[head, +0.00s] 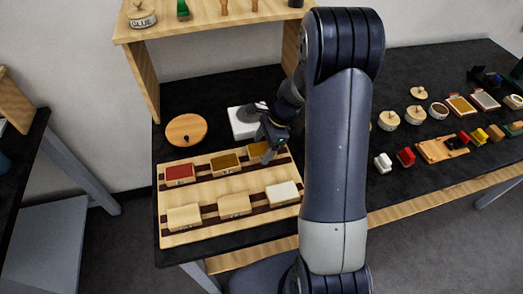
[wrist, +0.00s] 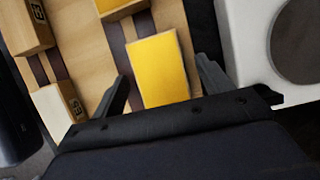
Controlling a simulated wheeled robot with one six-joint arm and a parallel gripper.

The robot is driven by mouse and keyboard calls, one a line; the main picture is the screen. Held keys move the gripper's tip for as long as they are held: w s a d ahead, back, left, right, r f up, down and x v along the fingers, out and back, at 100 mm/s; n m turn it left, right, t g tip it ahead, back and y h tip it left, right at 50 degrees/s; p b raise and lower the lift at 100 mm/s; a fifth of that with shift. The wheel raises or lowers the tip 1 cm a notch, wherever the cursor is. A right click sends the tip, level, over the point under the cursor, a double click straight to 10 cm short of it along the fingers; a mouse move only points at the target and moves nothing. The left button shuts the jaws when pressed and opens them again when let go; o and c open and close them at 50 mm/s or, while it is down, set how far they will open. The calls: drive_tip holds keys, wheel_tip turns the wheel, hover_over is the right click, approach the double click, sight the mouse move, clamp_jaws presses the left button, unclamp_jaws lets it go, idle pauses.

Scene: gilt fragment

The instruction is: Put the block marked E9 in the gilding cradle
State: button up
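A yellow-topped block (wrist: 158,68) lies between the fingers of my gripper (wrist: 168,88) in the wrist view, with small gaps beside it. In the head view it is the upper right block (head: 259,150) on the striped wooden board (head: 212,188), and my gripper (head: 268,152) is down at it. Its marking is hidden. A pale-topped block (wrist: 62,103) and a wooden block (wrist: 25,25) at the left of the wrist view carry marks starting with E, but I cannot read the digits surely. I cannot tell which thing is the gilding cradle.
A white piece with a round dark recess (wrist: 240,40) stands close right of my gripper. A round wooden disc (head: 186,130) lies behind the board. A red-topped block (head: 179,173) and other blocks share the board. Jars and small items crowd the right table.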

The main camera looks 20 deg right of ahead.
drive_tip(key=c, duration=1.1)
